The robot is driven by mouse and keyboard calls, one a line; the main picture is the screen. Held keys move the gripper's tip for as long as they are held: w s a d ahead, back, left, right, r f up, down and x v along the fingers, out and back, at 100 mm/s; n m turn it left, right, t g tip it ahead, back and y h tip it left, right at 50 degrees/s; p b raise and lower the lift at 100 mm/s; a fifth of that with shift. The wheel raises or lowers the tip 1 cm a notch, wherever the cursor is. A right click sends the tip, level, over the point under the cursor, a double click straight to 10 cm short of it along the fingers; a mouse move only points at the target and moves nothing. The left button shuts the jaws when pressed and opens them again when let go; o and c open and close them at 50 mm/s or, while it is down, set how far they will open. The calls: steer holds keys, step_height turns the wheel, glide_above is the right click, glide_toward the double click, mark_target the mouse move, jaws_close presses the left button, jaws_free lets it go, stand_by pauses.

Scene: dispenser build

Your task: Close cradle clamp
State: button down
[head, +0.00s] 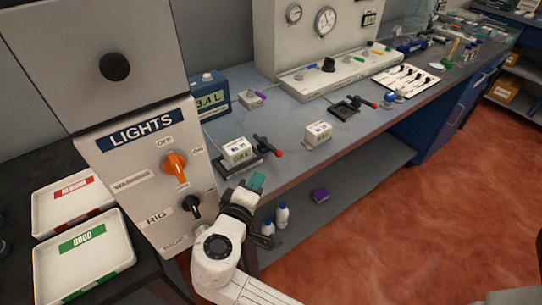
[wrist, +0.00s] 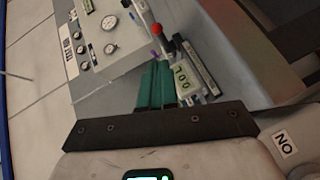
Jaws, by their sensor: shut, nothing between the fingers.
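A near cradle (head: 254,163) on the bench holds a white box with a small green display (head: 237,151). Its black clamp lever (head: 264,143) ends in a red knob (head: 279,153), tilted out toward the bench front; I cannot tell whether the clamp is closed. In the wrist view the displayed box (wrist: 183,82) and red knob (wrist: 158,30) lie just beyond my fingers. A second cradle (head: 344,109), without a box, has a red-tipped lever. My gripper (head: 257,181), with green fingertips, is shut and empty, in front of the near cradle; the fingers also show in the wrist view (wrist: 155,85).
A LIGHTS panel (head: 150,170) with knobs stands close left of my arm. A loose white box (head: 318,133) sits right of the near cradle. A gauge panel (head: 322,40) backs the bench. White bottles (head: 282,215) and a purple box (head: 320,195) are on the lower shelf.

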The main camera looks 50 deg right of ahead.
mark_target(274, 152)
steer(key=p+x, duration=0.2)
steer(key=x, duration=0.8)
steer(key=shift+s, duration=0.1)
steer(key=shift+d, duration=0.15)
stand_by(0.4)
